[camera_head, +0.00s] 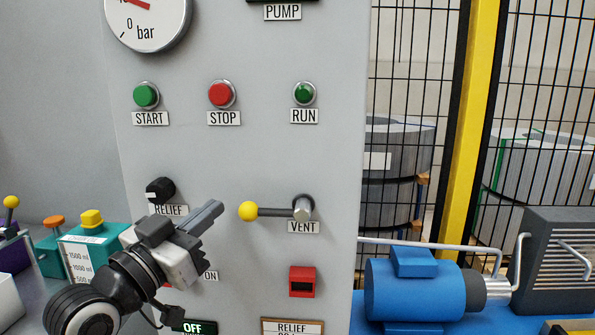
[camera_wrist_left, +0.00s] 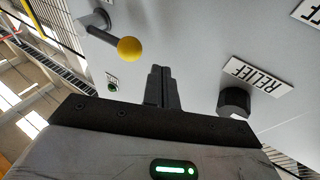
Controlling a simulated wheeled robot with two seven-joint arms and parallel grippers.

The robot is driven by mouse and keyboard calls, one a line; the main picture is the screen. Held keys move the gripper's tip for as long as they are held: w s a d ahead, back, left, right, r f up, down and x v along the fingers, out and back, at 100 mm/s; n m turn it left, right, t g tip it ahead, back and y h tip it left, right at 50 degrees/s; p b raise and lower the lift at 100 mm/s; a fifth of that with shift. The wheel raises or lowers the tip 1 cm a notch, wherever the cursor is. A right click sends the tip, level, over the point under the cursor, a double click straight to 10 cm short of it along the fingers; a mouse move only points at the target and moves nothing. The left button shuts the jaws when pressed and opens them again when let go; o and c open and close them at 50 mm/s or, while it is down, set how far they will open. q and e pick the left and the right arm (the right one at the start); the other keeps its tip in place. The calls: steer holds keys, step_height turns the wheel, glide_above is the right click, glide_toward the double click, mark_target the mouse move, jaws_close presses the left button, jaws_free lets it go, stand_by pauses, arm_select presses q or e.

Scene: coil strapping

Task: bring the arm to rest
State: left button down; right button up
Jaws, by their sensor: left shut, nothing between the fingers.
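My left gripper (camera_head: 208,216) is shut and empty in front of the grey control panel (camera_head: 260,155), its fingers pointing up and right in the head view. In the left wrist view its closed fingers (camera_wrist_left: 160,86) show at the centre. The vent lever (camera_head: 275,211) with a yellow ball end lies level, its ball pointing left, a little right of the fingertips and apart from them. The ball also shows in the left wrist view (camera_wrist_left: 130,49). The black relief knob (camera_head: 160,189) is left of the fingers. My right gripper is not in view.
Green start (camera_head: 146,95), red stop (camera_head: 221,94) and green run (camera_head: 304,93) buttons sit above. A red-framed part (camera_head: 302,281) is below the lever. A blue motor (camera_head: 412,285) stands right. Teal containers (camera_head: 90,242) stand left. A mesh fence (camera_head: 420,60) is behind.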

arm_select(q)
steer(key=s+f+n+g+y, duration=0.2)
steer(key=s+f, duration=0.1)
steer(key=f, duration=1)
steer(key=s+f+n+g+y, duration=0.1)
steer(key=s+f+g+y, duration=0.15)
steer(key=f, duration=1.05)
steer(key=s+f+g+y, duration=0.2)
steer(key=s+f+g, duration=0.1)
steer(key=s+f, duration=1.2)
steer(key=shift+s+d+f+g, duration=0.2)
steer(key=shift+d+f+g, duration=0.1)
steer(key=shift+f+g, duration=0.1)
